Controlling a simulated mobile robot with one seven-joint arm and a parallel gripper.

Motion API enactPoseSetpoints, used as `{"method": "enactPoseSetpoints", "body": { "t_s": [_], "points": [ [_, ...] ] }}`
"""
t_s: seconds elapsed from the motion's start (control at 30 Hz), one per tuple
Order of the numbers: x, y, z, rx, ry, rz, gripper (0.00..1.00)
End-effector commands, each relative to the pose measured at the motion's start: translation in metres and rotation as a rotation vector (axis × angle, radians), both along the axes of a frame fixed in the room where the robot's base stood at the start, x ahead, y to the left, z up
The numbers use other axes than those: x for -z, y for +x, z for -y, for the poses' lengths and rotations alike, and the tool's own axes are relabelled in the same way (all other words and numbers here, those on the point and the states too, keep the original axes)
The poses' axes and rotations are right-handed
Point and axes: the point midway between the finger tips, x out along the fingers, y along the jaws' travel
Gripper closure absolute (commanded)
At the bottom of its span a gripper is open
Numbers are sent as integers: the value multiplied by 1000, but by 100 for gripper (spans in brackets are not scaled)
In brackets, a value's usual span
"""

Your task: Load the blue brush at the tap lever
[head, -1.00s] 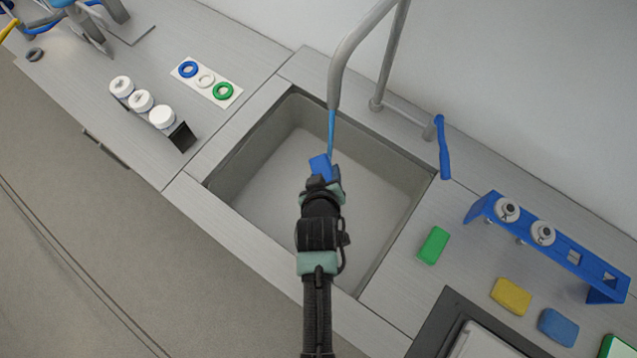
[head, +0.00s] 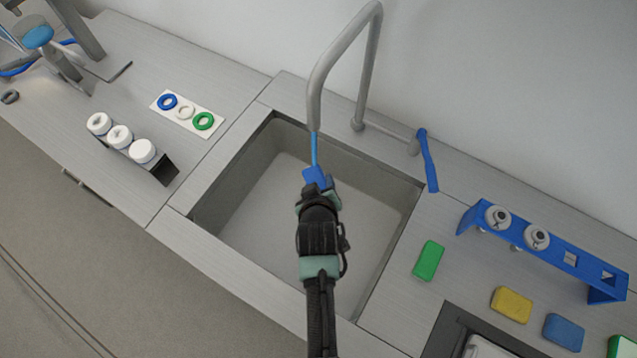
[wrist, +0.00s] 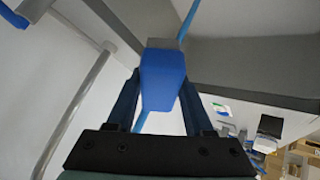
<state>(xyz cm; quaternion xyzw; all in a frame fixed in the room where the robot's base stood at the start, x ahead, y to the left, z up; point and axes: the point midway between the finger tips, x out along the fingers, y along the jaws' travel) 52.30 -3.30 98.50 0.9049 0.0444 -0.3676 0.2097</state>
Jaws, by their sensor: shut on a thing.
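My gripper (head: 316,188) is over the sink basin, below the spout of the grey tap (head: 316,95). It is shut on the blue brush (head: 313,177), a blue block with a grey end in the wrist view (wrist: 163,80). A thin blue stream (head: 314,150) runs from the spout down to the brush. In the wrist view the stream (wrist: 188,20) shows above the brush and again below it. The blue tap lever (head: 428,160) stands to the right of the tap, apart from my gripper, and hangs down at a slant.
The sink (head: 375,225) has a raised counter edge around it. To its right are a green sponge (head: 428,261), a yellow sponge (head: 511,305), a blue sponge (head: 563,332) and a blue rack (head: 560,250). White-capped jars (head: 120,138) and a ring card (head: 187,113) stand left.

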Motion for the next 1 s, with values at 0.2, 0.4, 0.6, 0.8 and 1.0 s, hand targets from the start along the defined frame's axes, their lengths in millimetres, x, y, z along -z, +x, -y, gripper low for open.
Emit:
{"method": "enactPoseSetpoints", "body": {
  "t_s": [0.2,0.4,0.6,0.8,1.0],
  "points": [
    [-1,-8,-4,-1,0,-1,100],
    [-2,-22,-12,-2,-1,-1,100],
    [-1,-37,-20,0,-1,-1,100],
    [-1,-51,-27,-1,1,0,100],
    [-1,-64,-35,-1,-1,0,100]
  ]
}}
